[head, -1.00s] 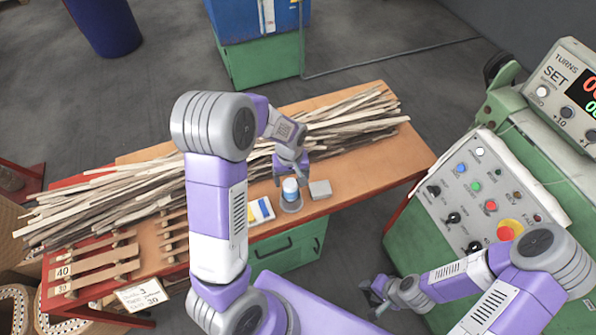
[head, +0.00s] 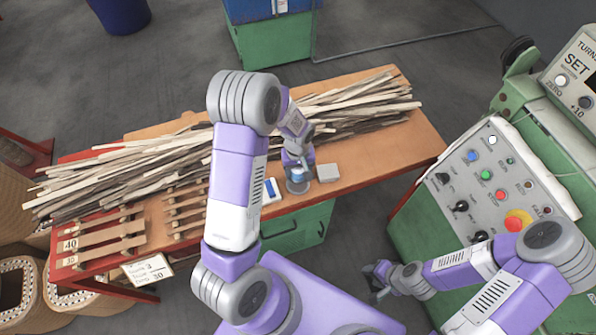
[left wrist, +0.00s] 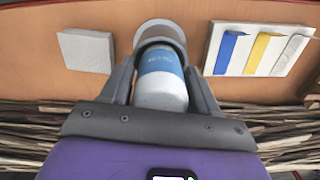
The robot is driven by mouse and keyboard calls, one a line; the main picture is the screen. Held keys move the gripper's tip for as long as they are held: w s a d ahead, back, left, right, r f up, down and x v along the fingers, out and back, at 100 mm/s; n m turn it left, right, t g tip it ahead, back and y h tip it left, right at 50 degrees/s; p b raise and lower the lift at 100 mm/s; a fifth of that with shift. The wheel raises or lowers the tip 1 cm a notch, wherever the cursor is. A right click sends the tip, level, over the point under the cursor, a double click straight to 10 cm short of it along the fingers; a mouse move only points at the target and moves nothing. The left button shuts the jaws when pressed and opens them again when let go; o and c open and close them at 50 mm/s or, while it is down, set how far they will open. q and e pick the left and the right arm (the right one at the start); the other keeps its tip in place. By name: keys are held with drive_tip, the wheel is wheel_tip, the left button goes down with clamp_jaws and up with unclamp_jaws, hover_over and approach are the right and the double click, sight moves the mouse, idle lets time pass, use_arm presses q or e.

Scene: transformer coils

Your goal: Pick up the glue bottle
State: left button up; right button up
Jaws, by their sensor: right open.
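The glue bottle (left wrist: 161,75) is white with a blue label band. In the left wrist view it sits between the two fingers of my left gripper (left wrist: 160,85), its far end at a round grey holder (left wrist: 160,27). The fingers flank it closely; I cannot tell whether they press on it. In the head view the bottle (head: 297,175) is near the table's front edge, partly hidden by my left gripper (head: 298,168), which reaches down around it. My right gripper (head: 376,279) is open and empty, low in front of the green machine.
A grey block (head: 328,172) and a card with coloured strips (head: 271,190) lie on either side of the holder. Long wooden strips (head: 360,108) cover the back of the table (head: 400,150). The control panel (head: 500,195) stands at the right.

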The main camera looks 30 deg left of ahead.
use_arm(q)
drive_tip(key=c, duration=0.8)
wheel_tip(320, 180, up, 11)
drive_tip(key=shift+r+p, duration=0.1)
drive_tip(key=shift+p, duration=1)
drive_tip(key=shift+r+p, duration=2.5)
drive_tip(key=shift+r, duration=0.65)
